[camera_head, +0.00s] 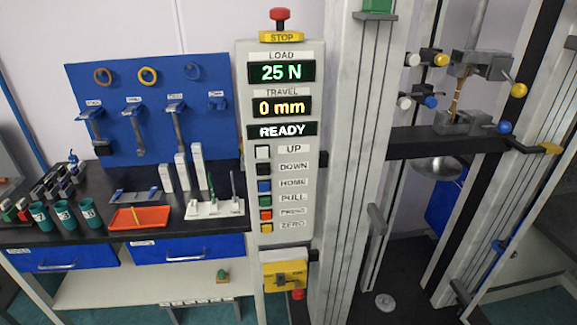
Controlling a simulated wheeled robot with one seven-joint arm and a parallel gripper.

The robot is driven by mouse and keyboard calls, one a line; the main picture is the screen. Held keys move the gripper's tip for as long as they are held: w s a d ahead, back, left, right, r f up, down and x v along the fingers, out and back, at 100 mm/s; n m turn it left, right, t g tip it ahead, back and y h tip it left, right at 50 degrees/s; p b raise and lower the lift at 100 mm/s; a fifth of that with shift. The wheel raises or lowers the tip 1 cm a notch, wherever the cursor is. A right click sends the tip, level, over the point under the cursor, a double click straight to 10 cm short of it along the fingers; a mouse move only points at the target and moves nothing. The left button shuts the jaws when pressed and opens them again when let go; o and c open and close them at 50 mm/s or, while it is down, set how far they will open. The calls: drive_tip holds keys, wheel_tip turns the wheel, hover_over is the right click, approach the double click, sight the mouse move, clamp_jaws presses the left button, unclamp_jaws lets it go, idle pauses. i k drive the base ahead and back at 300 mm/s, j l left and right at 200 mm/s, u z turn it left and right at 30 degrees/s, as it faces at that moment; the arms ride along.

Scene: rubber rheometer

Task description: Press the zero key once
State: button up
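The zero key (266,228) is a small yellow square key, the lowest in a column on the grey control panel (309,190). Its label (292,225) reads ZERO and sits to its right. The load display (282,72) reads 25 N in green. The travel display (282,106) reads 0 mm, and the status display (282,131) reads READY. My gripper is not in view, so its place relative to the key cannot be told.
Above the zero key are the UP (263,152), DOWN, HOME, PULL and an orange-red key (265,215). A red stop button (280,17) tops the panel. A yellow box (286,274) projects below it. A bench (95,232) with cups and trays stands left; the machine column (352,170) stands right.

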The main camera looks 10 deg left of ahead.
sight(267, 228)
drive_tip(key=i+u, duration=0.1)
drive_tip(key=u, duration=0.25)
drive_tip(key=i+j+u, duration=0.1)
drive_tip(key=u, duration=0.25)
drive_tip(key=i+u, duration=0.15)
drive_tip(key=u, duration=0.2)
